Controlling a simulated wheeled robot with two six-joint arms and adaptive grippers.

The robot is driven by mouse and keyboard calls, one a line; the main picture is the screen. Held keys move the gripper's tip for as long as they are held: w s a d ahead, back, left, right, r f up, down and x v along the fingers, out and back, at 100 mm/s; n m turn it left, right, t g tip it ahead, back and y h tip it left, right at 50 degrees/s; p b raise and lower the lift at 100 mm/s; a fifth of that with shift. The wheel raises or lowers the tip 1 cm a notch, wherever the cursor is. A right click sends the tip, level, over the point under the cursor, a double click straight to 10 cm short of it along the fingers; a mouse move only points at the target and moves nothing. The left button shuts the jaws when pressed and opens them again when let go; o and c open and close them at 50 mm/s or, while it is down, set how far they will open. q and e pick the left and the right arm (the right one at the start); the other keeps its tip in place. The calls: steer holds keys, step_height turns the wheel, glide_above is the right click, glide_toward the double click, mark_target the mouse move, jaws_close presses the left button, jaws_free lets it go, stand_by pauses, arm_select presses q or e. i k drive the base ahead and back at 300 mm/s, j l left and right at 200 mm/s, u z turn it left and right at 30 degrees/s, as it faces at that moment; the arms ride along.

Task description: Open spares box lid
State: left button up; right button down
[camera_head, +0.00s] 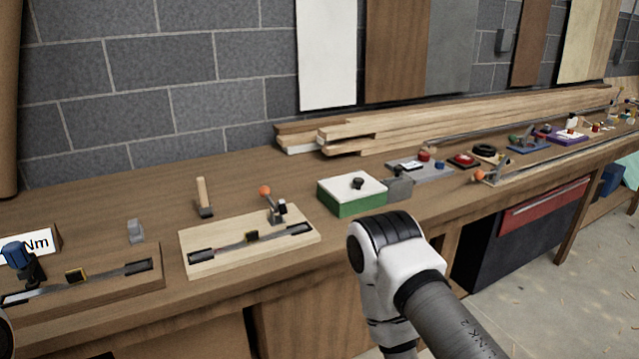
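The spares box appears to be the green box (363,206) on the workbench, right of the picture's centre. Its white lid (340,186) lies flat on top and looks closed, with a dark round knob (357,183) on it. My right arm rises from the bottom right, and its white joint with a black cap is in front of the bench, just below and right of the box. No gripper fingers show on it. My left gripper does not show; only a sliver of a dark and white part is at the left edge.
The wooden workbench (100,215) runs along a block wall. A pale board with a metal bar (250,240) lies left of the box. A small grey block (397,187) stands close on its right, before a grey plate (425,172). Timber planks (430,125) lie behind.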

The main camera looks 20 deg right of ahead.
mark_target(357, 185)
steer(key=i+z, duration=0.1)
steer(key=z, duration=0.3)
steer(key=i+l+z, duration=0.1)
steer(key=z, duration=0.35)
steer(key=i+z, duration=0.15)
steer(key=z, duration=0.25)
steer(key=i+j+z, duration=0.1)
steer(key=z, duration=0.3)
steer(key=i+j+z, duration=0.1)
steer(key=z, duration=0.35)
